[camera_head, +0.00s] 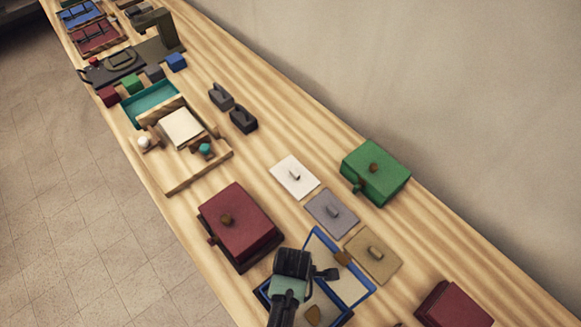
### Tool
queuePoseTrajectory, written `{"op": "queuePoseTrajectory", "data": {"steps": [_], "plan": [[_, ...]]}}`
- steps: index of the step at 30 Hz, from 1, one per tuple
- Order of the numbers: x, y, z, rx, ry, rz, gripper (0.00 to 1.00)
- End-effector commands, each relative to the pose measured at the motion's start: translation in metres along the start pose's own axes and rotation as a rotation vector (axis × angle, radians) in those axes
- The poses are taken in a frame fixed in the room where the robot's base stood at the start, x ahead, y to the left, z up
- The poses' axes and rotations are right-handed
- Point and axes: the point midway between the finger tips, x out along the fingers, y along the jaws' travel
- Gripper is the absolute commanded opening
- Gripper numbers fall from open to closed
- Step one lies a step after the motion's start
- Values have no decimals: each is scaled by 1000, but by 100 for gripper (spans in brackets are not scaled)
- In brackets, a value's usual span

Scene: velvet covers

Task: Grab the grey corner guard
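I cannot tell for certain which thing is the grey corner guard. A flat grey square plate (331,214) with a small raised grip lies on the table between a white plate (294,177) and a tan plate (373,256). Two dark grey upright pieces (243,119) stand farther back, near the middle of the table. My gripper (328,274) is at the bottom centre, over an open blue-edged box (362,294), below the grey plate in the picture and apart from it. Its fingers are small and partly hidden, so their opening does not show.
A dark red box (238,222) stands left of the plates and a green box (376,172) to their right. Another red box (452,306) is at the lower right. A wooden tray (198,178) and small coloured blocks (176,62) lie farther back. A wall borders the right side.

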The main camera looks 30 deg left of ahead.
Motion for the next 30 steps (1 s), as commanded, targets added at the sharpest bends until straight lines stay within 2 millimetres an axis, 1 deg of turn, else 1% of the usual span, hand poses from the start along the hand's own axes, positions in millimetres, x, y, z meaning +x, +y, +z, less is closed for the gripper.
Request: {"op": "queuePoseTrajectory", "data": {"steps": [3,10,11,12,14,15,17,18,22,30], "plan": [[7,0,0,0,0,0,77],[8,0,0,0,0,2,77],[8,0,0,0,0,2,75],[8,0,0,0,0,2,68],[8,0,0,0,0,2,57],[8,0,0,0,0,2,50],[8,0,0,0,0,2,39],[8,0,0,0,0,1,32],[8,0,0,0,0,1,9],[7,0,0,0,0,1,9]]}}
